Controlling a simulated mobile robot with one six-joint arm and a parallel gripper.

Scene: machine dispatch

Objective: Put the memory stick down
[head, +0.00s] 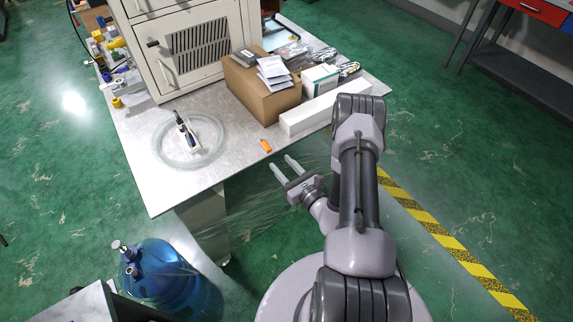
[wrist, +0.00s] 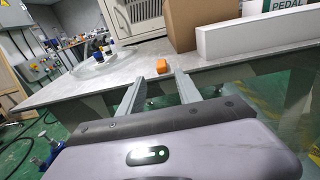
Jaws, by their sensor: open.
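A small orange block, which looks like the memory stick (head: 266,146), lies on the metal table (head: 150,185) close to its front edge. It also shows in the wrist view (wrist: 162,66), beyond and between my fingertips. My gripper (head: 281,162) is open and empty, its two fingers pointing at the orange stick from just off the table's front edge. The fingers look apart from the stick. Fine markings on the stick are too small to tell.
A long white box (head: 305,118) and a cardboard box (head: 255,92) stand behind the stick to the right. A clear round dish (head: 163,150) with a small device lies to the left. A blue bottle (head: 160,275) stands on the floor. The tabletop between dish and stick is clear.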

